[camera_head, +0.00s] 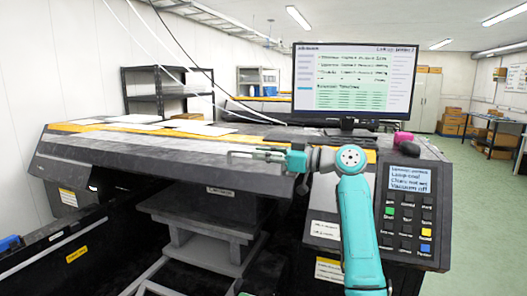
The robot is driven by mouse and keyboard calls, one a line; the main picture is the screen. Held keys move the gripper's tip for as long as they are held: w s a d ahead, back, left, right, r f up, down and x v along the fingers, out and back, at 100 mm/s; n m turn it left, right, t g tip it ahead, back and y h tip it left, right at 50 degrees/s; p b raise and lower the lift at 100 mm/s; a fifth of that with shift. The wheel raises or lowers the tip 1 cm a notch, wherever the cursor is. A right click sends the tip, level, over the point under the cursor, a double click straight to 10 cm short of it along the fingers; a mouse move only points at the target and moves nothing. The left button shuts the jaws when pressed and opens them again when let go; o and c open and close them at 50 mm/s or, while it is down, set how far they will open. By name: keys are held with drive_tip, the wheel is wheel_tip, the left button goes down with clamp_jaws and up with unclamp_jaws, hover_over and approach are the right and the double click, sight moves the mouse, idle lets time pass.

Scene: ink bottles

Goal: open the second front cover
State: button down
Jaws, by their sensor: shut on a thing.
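A large dark printer has a long grey front cover (165,161) along its front, at the left and middle of the view. The cover's lower edge stands out over the dark opening below it. My gripper (238,154), at the end of the teal arm, reaches in from the right and lies against the cover near its right end. Its fingers point left and are shut on the cover. The exact contact is too small to see clearly. I cannot tell a separate second cover apart from this panel.
A control panel (408,215) with a small screen and several buttons is right of my arm. A monitor (352,80) stands on the printer. A grey stepped stand (215,228) is under the cover. Green floor (480,215) is free at the right.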

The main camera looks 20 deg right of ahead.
drive_tip(key=c, duration=1.2)
unclamp_jaws()
drive_tip(key=v, duration=1.2)
drive_tip(key=shift+v, duration=6.25)
drive_tip(key=shift+r, duration=0.1)
